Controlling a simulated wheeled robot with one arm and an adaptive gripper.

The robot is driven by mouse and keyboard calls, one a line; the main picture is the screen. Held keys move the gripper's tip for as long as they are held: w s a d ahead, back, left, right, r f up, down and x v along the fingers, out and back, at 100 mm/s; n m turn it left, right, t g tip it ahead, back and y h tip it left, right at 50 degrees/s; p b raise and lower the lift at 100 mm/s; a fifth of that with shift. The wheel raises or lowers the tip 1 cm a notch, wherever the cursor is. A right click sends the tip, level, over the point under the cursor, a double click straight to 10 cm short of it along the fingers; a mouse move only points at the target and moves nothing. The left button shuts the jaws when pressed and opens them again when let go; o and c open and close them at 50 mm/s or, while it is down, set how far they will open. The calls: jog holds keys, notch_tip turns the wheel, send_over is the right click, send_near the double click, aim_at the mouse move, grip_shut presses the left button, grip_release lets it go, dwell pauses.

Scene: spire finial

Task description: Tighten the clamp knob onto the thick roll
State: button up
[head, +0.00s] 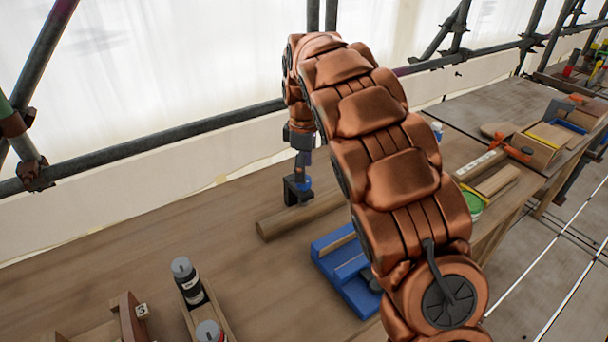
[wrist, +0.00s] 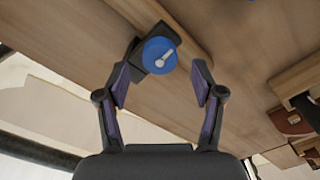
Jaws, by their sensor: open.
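The blue round clamp knob (wrist: 158,57) carries a pale pointer mark and sits on a black clamp (wrist: 138,52) in the wrist view. In the head view the black clamp (head: 292,192) stands at the thick roll (head: 275,225), a brown cylinder lying on the bench; my arm hides its right part. The roll also shows in the wrist view (wrist: 180,25). My gripper (wrist: 161,80) is open, its two fingers on either side of the knob's near edge, with gaps visible. In the head view my gripper (head: 302,165) is above the knob.
Scaffold poles (head: 150,145) run behind the bench (head: 130,245).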

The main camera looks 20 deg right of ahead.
jog(key=shift+f+p, duration=0.35)
jog(key=shift+f, duration=1.3)
jog(key=c, duration=1.1)
jog(key=shift+c, duration=0.2)
jog(key=shift+m+b, duration=0.3)
